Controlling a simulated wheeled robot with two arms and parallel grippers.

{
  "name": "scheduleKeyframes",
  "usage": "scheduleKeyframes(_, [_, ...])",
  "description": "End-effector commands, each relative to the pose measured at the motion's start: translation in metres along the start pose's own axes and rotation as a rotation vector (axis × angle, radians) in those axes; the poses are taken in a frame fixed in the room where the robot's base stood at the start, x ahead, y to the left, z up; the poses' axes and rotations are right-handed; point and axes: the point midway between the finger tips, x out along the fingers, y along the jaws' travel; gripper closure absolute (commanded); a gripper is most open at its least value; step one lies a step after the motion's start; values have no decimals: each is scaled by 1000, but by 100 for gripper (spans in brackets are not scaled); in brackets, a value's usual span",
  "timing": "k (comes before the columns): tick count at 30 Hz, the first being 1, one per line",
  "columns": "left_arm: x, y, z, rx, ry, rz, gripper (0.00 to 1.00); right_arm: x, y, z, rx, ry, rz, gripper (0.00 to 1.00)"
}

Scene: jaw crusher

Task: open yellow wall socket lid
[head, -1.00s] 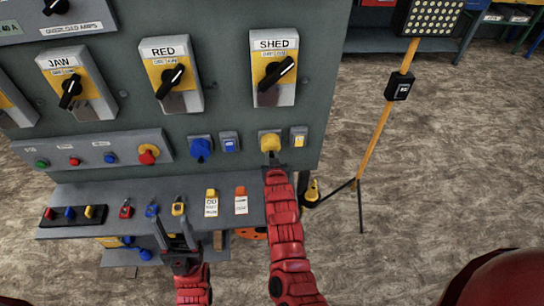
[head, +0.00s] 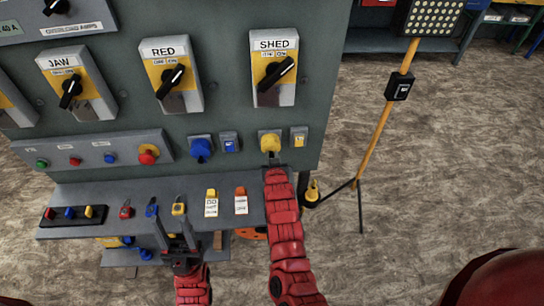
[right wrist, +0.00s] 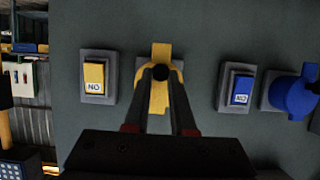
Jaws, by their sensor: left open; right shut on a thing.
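The yellow wall socket (head: 270,141) with its lid is on the grey panel below the SHED switch, and it also shows in the right wrist view (right wrist: 159,95). My right gripper (head: 272,163) is at the socket's lower part, its fingers shut on the yellow lid. In the right wrist view the fingertips (right wrist: 161,72) meet in front of the yellow piece, at a dark round spot, and partly hide it. How far the lid is raised I cannot tell. My left gripper (head: 176,243) is open and empty, in front of the shelf edge.
A blue socket (head: 201,148) and a blue switch (head: 229,142) are left of the yellow socket; a yellow switch (head: 299,137) is close on its right. Padlocks and tags lie on the shelf (head: 120,225) below. A yellow lamp stand (head: 373,130) is at right.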

Motion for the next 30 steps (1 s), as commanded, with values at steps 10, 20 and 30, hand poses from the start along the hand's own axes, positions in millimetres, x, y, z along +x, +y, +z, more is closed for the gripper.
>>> scheduleKeyframes(10, [5, 0, -1, 0, 0, 0, 50, -10, -1, -5, -1, -170, -1, 100])
scheduleKeyframes(20, [-3, 0, 0, 0, 0, 0, 50, -20, -1, -14, -1, -411, -1, 100])
scheduleKeyframes(30, [-12, 1, 2, 0, 0, 0, 50, -27, -1, -18, -1, -574, -1, 100])
